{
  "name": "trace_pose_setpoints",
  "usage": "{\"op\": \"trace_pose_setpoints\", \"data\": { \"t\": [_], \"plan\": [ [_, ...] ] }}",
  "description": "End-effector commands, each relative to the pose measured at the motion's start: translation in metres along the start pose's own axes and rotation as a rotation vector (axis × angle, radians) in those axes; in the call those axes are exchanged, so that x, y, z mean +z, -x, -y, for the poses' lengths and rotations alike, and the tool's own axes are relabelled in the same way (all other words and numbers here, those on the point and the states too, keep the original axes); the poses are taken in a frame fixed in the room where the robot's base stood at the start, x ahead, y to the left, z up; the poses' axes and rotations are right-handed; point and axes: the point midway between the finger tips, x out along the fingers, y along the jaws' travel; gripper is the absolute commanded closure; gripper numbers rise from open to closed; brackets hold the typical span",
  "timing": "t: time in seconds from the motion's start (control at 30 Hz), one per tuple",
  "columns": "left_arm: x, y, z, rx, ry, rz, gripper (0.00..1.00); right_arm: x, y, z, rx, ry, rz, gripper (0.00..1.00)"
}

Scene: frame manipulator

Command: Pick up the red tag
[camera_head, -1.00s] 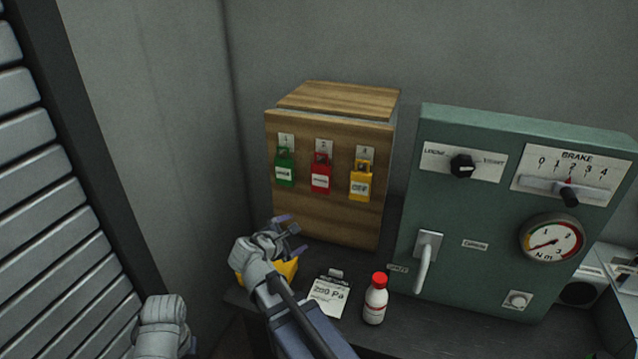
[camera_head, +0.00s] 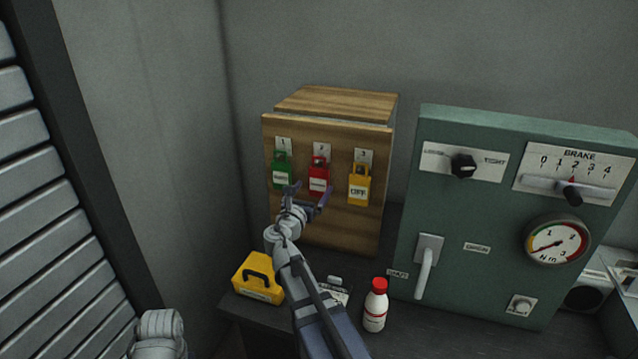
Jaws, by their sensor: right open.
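The red tag (camera_head: 318,174) hangs in the middle of the wooden box's front, under the label 2. A green tag (camera_head: 281,172) hangs to its left and a yellow tag (camera_head: 359,187) to its right. My right gripper (camera_head: 310,193) is open and empty, just below and in front of the red tag, its fingers pointing up towards the box. One finger is near the green tag's lower edge, the other just right of the red tag's lower edge. I cannot tell whether they touch anything. My left gripper is not visible; only part of my left arm shows at the bottom left.
The wooden box (camera_head: 345,225) stands on a dark table beside a green brake panel (camera_head: 455,215) with a handle, knobs and gauge. A yellow case (camera_head: 252,290), a partly hidden paper label and a white bottle with red cap (camera_head: 376,308) are near my right arm.

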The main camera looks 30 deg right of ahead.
Motion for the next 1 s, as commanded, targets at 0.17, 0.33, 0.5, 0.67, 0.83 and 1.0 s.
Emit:
{"op": "trace_pose_setpoints", "data": {
  "t": [0.17,0.33,0.5,0.67,0.83,1.0],
  "plan": [
    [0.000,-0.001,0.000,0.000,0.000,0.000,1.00,-0.001,-0.010,0.000,-0.001,-0.001,0.000,0.00],
    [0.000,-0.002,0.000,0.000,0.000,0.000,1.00,-0.002,-0.034,0.001,-0.002,-0.001,-0.001,0.00],
    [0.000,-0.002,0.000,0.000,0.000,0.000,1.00,-0.002,-0.052,0.001,0.000,-0.002,0.000,0.00],
    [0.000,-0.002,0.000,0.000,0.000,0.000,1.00,-0.002,-0.051,0.002,0.001,-0.002,0.000,0.00],
    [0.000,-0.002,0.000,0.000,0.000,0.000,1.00,-0.002,-0.051,0.002,0.001,-0.002,0.000,0.15],
    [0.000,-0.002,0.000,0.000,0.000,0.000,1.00,-0.002,-0.051,0.002,0.001,-0.002,0.000,0.34]
  ]
}}
